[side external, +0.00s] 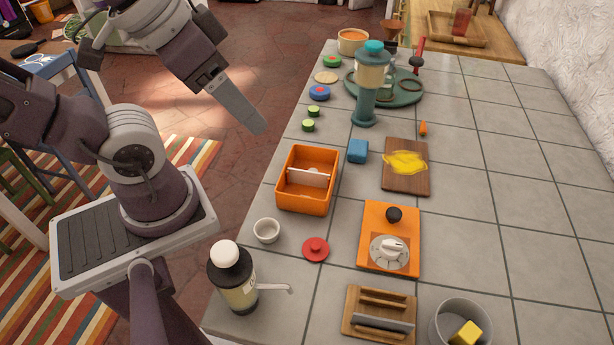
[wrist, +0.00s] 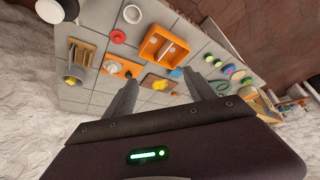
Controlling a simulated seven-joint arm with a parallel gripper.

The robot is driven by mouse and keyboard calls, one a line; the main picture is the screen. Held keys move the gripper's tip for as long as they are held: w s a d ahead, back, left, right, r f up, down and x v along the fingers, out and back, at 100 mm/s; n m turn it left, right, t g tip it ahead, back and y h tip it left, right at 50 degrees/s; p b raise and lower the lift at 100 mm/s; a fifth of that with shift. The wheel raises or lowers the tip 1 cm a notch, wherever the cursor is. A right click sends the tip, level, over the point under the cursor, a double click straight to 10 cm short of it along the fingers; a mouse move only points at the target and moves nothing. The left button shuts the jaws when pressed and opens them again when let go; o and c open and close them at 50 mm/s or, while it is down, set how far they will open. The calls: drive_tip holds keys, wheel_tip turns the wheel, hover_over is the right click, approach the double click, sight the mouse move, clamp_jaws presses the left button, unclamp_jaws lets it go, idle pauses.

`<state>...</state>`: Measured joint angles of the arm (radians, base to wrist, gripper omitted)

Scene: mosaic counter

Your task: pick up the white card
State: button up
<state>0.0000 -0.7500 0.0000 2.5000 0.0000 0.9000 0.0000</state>
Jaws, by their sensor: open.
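The white card (side external: 308,176) is in the orange box (side external: 291,204), a thin pale strip across the inside. It also shows in the wrist view (wrist: 170,48) inside the same box. I cannot tell whether it stands free or leans on a wall. My gripper (side external: 260,127) is high above the floor, left of the counter and well apart from the box. In the wrist view my gripper (wrist: 160,75) has its two fingers spread with nothing between them.
A blue block (side external: 358,151) and a cutting board (side external: 406,188) are right of the box. A white bowl (side external: 266,230), a red lid (side external: 315,249) and a pump bottle (side external: 233,278) are nearer the camera. A tall teal-topped dispenser (side external: 368,85) stands beyond. The counter's right side is clear.

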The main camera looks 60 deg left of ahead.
drive_tip(key=c, duration=0.8)
drive_tip(key=shift+o, duration=0.2)
drive_tip(key=m+g+h, duration=0.1)
drive_tip(key=m+g, duration=0.4)
drive_tip(key=m, duration=0.4)
hover_over(308, 172)
wheel_tip(308, 172, down, 15)
drive_tip(key=shift+w+a+f, duration=0.1)
drive_tip(key=shift+w+a, duration=0.05)
wheel_tip(308, 172, down, 6)
drive_tip(key=shift+f, duration=0.25)
drive_tip(key=shift+f, duration=0.2)
drive_tip(key=shift+c, duration=0.2)
